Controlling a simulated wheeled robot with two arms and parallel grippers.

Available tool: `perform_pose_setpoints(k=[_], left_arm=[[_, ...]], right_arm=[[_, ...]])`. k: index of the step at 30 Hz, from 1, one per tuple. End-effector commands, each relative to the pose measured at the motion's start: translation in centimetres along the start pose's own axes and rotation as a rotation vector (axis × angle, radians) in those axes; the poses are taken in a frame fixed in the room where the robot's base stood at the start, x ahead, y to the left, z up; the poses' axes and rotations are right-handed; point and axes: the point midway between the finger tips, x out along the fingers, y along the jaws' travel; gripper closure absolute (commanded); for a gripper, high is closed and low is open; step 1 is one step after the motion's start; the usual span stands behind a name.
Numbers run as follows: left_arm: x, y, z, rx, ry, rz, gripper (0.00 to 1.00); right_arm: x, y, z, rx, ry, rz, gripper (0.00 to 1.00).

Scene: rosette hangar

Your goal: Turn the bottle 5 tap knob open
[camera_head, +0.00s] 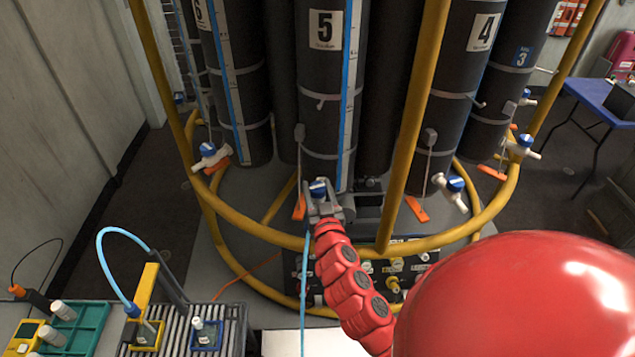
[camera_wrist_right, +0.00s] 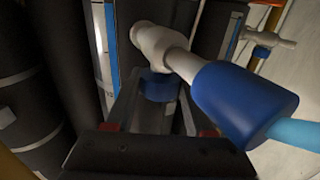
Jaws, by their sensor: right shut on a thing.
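Bottle 5 (camera_head: 322,80) is a tall dark cylinder with a white "5" label, upright in the centre of the head view. Its blue tap knob (camera_head: 318,188) is low on the front; it also shows in the right wrist view (camera_wrist_right: 158,86), under the white tap body (camera_wrist_right: 160,43). My right gripper (camera_head: 323,208) reaches up to this tap from below right. In the wrist view its jaws are shut around the knob, partly hiding it. A blue connector (camera_wrist_right: 240,100) with a light blue tube sits beside the jaws. My left gripper is not in view.
Yellow frame rails (camera_head: 405,130) curve around the bottles, close to my right arm. Other blue-and-white taps sit left (camera_head: 209,154) and right (camera_head: 453,185). A light blue tube (camera_head: 304,290) hangs below the tap. A bench with trays (camera_head: 75,325) stands at lower left.

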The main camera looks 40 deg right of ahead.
Motion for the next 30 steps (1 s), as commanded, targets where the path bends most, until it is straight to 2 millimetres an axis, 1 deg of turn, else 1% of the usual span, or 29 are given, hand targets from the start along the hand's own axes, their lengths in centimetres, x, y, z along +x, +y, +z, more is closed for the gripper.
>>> perform_pose_setpoints(k=[1, 3, 9, 12, 15, 21, 30], left_arm=[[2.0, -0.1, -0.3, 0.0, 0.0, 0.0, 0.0], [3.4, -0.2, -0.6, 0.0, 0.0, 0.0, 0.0], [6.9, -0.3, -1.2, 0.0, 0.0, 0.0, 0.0], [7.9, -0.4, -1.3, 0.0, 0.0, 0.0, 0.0], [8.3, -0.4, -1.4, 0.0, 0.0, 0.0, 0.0], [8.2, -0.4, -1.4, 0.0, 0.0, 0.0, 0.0], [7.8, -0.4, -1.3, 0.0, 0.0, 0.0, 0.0]], right_arm=[[0.0, 0.4, -1.0, -0.001, -0.005, -0.037, 1.0], [0.1, 0.5, -0.9, -0.003, -0.007, -0.102, 1.0], [0.1, 0.3, -0.8, -0.007, -0.008, -0.296, 1.0], [0.1, 0.2, -0.6, -0.008, -0.007, -0.392, 1.0], [0.1, 0.1, -0.3, -0.007, -0.006, -0.48, 1.0], [0.2, 0.0, 0.1, -0.005, -0.004, -0.615, 1.0], [0.2, 0.1, 0.2, -0.004, -0.006, -0.733, 1.0]])
